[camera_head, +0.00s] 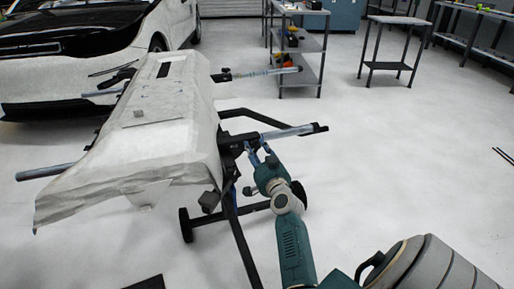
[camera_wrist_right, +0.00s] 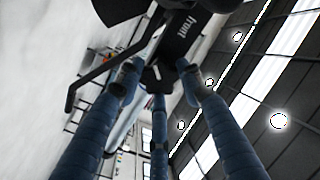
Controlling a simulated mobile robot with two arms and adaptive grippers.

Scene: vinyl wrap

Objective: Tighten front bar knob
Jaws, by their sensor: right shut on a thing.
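My right gripper (camera_head: 259,154) reaches up to the underside of the near end of the stand's bar (camera_head: 288,131). In the right wrist view its blue-wrapped fingers (camera_wrist_right: 160,84) close around a small black knob (camera_wrist_right: 152,76), partly hidden by the fingertips. Above the knob is a black bracket (camera_wrist_right: 178,38) marked "front". In the head view the knob is hidden by the fingers and bracket. My left gripper is not in view.
A white sheet-covered panel (camera_head: 160,115) lies on the wheeled stand, left of my right arm. A white car (camera_head: 90,65) stands behind it at left. A shelf cart (camera_head: 312,45) and small table (camera_head: 397,20) stand at the back.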

